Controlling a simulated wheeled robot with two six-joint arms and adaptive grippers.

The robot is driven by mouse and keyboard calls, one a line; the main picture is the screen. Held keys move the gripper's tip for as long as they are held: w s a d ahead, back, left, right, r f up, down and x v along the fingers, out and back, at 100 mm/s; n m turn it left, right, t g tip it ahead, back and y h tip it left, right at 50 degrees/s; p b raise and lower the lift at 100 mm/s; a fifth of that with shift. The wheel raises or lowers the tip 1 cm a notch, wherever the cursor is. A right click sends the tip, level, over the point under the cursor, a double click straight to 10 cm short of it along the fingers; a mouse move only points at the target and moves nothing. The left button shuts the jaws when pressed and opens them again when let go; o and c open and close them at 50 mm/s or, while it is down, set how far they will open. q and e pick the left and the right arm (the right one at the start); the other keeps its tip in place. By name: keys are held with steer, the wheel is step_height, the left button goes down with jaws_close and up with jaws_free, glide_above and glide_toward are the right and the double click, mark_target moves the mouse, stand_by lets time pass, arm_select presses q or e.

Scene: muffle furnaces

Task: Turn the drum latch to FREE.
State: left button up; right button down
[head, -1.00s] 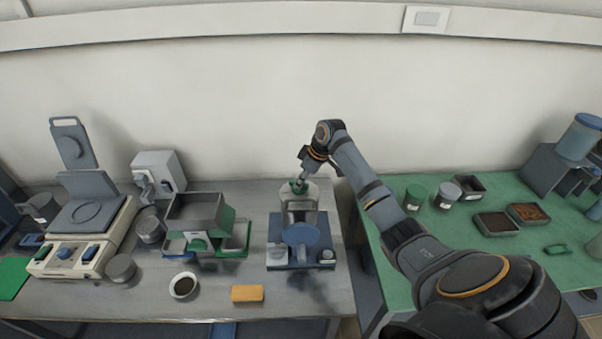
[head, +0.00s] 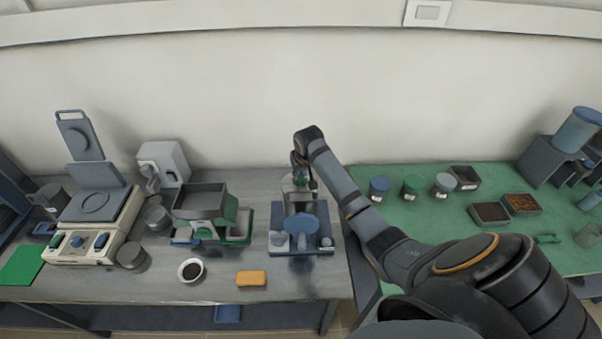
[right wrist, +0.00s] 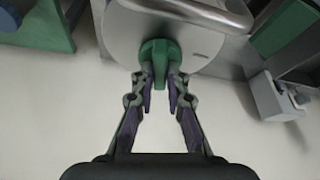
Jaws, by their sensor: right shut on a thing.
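The drum stand, with its blue base (head: 275,246) and blue round disc (head: 301,223), stands near the right end of the grey bench. A green latch knob (right wrist: 158,52) shows in the right wrist view, on the grey rounded top of the drum (right wrist: 120,35). My right gripper (right wrist: 160,82) has its two fingers closed against both sides of this knob. In the head view my right gripper (head: 298,172) is above the drum, small and partly hidden by its own wrist. The label beside the knob is too small to read. My left gripper is not in view.
Left of the drum are a green device with a grey tray (head: 200,199), a dark-filled bowl (head: 191,270) and an orange block (head: 251,278). The green table (head: 415,240) on the right bears jars and trays. The wall is close behind.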

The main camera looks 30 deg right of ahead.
steer(key=shift+w+a+r+m+h, duration=0.1)
steer(key=shift+m+h, duration=0.1)
steer(key=shift+m, duration=0.4)
steer(key=shift+w+m+h, duration=0.1)
steer(key=shift+m+h, duration=0.1)
steer(key=shift+m, duration=0.4)
steer(key=c, duration=1.3)
jaws_free()
steer(key=shift+s, duration=0.1)
steer(key=shift+c, duration=0.2)
steer(key=v, duration=1.2)
steer(key=shift+w, duration=0.3)
steer(key=shift+a+g, duration=0.15)
steer(key=shift+g, duration=0.15)
